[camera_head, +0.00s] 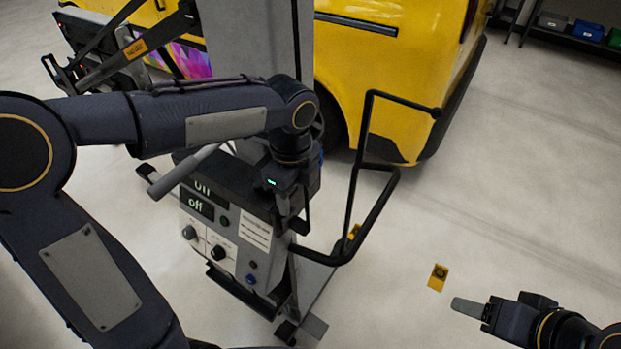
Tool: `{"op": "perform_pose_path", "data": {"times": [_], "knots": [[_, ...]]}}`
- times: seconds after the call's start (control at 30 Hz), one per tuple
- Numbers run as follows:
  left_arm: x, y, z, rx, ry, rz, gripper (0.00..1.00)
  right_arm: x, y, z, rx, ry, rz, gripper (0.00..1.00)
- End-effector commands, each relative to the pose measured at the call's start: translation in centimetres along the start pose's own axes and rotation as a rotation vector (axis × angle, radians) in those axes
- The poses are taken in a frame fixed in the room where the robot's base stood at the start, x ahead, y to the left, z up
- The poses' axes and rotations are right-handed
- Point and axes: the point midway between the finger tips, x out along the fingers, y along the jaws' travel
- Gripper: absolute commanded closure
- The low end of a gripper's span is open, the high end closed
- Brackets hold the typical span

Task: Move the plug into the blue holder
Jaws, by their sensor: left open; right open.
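My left gripper (290,212) points down over the right end of the grey-and-black control cart (217,245), open, its fingers in front of the cart's upper right edge. I cannot tell from this view whether it touches anything. My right gripper (470,308) is at the lower right above the floor, open, well apart from the cart. I cannot make out the plug; my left gripper and arm hide part of the cart top. A sliver of blue (321,158) shows beside my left wrist; I cannot tell if it is the blue holder.
The cart's front has "On" and "off" labels and knobs. A black tubular handle (355,195) rises at its right. A yellow van (400,70) stands behind, with a grey panel (262,40) before it. A yellow tag (437,277) shows at right. The right floor is mostly clear.

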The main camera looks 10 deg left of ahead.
Motion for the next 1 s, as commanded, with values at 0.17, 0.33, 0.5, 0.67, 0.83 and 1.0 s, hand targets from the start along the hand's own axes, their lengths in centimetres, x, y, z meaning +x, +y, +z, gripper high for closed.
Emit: {"op": "perform_pose_path", "data": {"times": [0.17, 0.33, 0.5, 0.67, 0.83, 1.0], "knots": [[1.8, -0.1, -0.1, 0.015, 0.0, 0.006, 0.51, -0.1, -0.1, 0.0, 0.0, 0.0, 0.0, 0.42], [4.5, 0.0, -0.1, 0.013, 0.0, 0.007, 0.51, -0.2, -0.1, -0.1, 0.0, 0.0, 0.0, 0.42], [6.7, 0.0, -0.1, 0.011, 0.0, 0.006, 0.51, -0.3, -0.1, -0.1, 0.0, 0.0, 0.0, 0.42], [7.6, 0.0, -0.1, 0.01, 0.001, 0.003, 0.51, -0.3, -0.1, -0.1, 0.0, 0.0, 0.0, 0.42], [7.8, -0.1, -0.1, 0.009, 0.001, 0.002, 0.51, -0.3, -0.1, -0.1, 0.0, 0.0, 0.0, 0.42], [7.8, -0.1, -0.1, 0.009, 0.001, 0.002, 0.59, -0.3, -0.1, -0.1, 0.0, 0.0, 0.0, 0.42]]}}
